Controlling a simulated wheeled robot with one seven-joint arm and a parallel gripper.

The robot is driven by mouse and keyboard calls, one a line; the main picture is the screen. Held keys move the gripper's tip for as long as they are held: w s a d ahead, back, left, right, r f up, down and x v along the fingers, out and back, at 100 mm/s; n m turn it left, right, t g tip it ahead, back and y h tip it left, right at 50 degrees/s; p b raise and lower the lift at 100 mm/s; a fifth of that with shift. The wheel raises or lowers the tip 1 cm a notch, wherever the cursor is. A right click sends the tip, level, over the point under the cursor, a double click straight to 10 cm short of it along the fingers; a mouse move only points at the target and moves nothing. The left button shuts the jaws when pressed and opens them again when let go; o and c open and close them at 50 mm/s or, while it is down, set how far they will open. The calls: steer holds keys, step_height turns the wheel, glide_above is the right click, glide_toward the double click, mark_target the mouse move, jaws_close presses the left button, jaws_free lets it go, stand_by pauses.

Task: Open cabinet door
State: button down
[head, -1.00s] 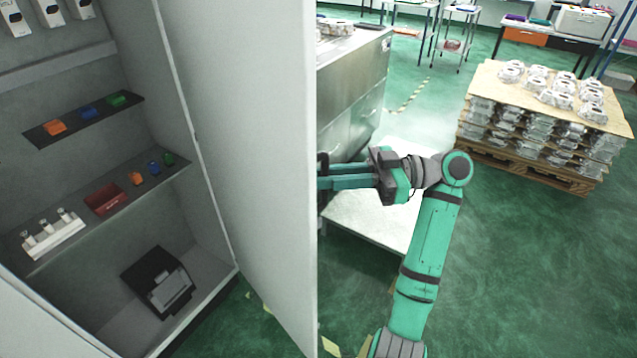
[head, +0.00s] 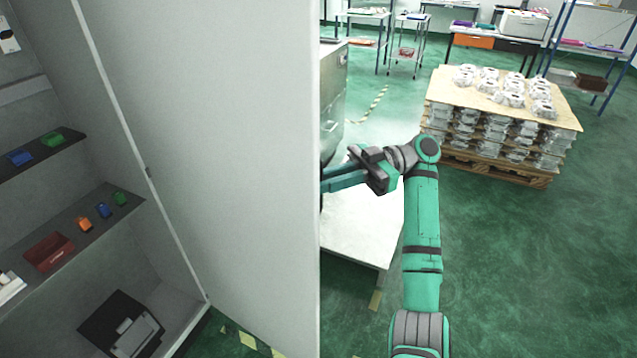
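The cabinet door (head: 215,150) is a tall light-grey panel standing swung out from the cabinet, with the interior showing at the left. My gripper (head: 328,185) is at the door's free edge on the right. Its fingers reach left and pass behind the door, so their tips and any handle there are hidden. I cannot tell whether it is open or shut. Inside the cabinet are a shelf (head: 90,228) with a red bin (head: 48,252) and small coloured parts, and a black device (head: 122,325) at the bottom.
A pallet of castings (head: 500,125) stands at the right. A white low platform (head: 362,228) and a metal cabinet (head: 333,95) are behind the door and my arm. Green floor at the lower right is free. Tables and racks line the back.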

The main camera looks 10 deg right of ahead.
steer(key=shift+w+a, duration=0.2)
steer(key=shift+a, duration=0.15)
steer(key=c, duration=1.8)
jaws_free()
steer(key=shift+o, duration=0.2)
steer(key=shift+d, duration=0.3)
